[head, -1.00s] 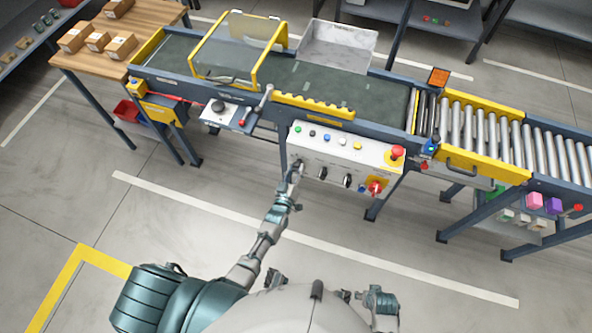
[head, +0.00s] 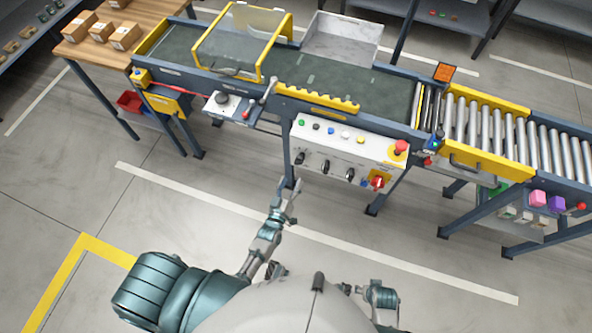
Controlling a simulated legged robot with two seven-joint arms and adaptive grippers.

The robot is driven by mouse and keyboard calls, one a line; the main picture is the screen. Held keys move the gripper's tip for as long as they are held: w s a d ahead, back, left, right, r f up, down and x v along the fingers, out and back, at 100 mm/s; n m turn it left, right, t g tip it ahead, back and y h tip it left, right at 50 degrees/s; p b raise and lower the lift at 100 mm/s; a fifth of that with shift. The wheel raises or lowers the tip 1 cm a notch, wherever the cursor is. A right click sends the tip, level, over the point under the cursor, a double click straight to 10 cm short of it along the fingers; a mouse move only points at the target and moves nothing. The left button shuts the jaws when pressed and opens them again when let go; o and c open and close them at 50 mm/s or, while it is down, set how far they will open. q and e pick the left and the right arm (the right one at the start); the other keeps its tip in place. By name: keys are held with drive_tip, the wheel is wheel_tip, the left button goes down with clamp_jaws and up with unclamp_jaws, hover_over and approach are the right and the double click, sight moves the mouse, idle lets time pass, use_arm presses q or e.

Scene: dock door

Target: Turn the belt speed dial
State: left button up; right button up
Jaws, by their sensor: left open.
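The white control panel (head: 313,148) hangs on the front of the conveyor. Along its lower face are a left black knob (head: 300,158), a middle black knob (head: 325,167) and a right black knob (head: 350,174). Their labels are too small to read, so I cannot tell which is the belt speed dial. The left knob's handle looks tilted. My left gripper (head: 289,184) is open and empty, just below the left knob and apart from the panel. I cannot make out my right gripper.
The panel also has a red mushroom button (head: 401,147), a red switch (head: 377,183) and several small buttons. A grey box with a round black knob (head: 222,99) and a lever (head: 268,91) are at left. The floor before the panel is clear.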

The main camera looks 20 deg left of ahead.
use_arm(q)
drive_tip(key=shift+s, duration=1.7)
use_arm(e)
drive_tip(key=shift+w, duration=0.1)
use_arm(q)
drive_tip(key=s+f+m+g+h+p, duration=0.2)
drive_tip(key=s+f+m+g, duration=0.2)
drive_tip(key=s+f+g, duration=0.55)
drive_tip(key=s+a+f+m+g+y, duration=0.1)
drive_tip(key=s+a+f+g, duration=0.1)
drive_tip(key=s+f, duration=0.3)
drive_tip(key=s+a+f+m+g+y+p, duration=0.1)
drive_tip(key=s+f+g, duration=0.4)
drive_tip(key=s, duration=0.7)
drive_tip(key=shift+a+f+m+p, duration=0.3)
drive_tip(key=shift+a+f+m, duration=0.45)
drive_tip(key=shift+a, duration=0.35)
use_arm(e)
drive_tip(key=s+f, duration=0.4)
drive_tip(key=f, duration=0.4)
drive_tip(key=shift+d+f, duration=0.25)
drive_tip(key=shift+f, duration=0.15)
drive_tip(key=shift+s, duration=0.1)
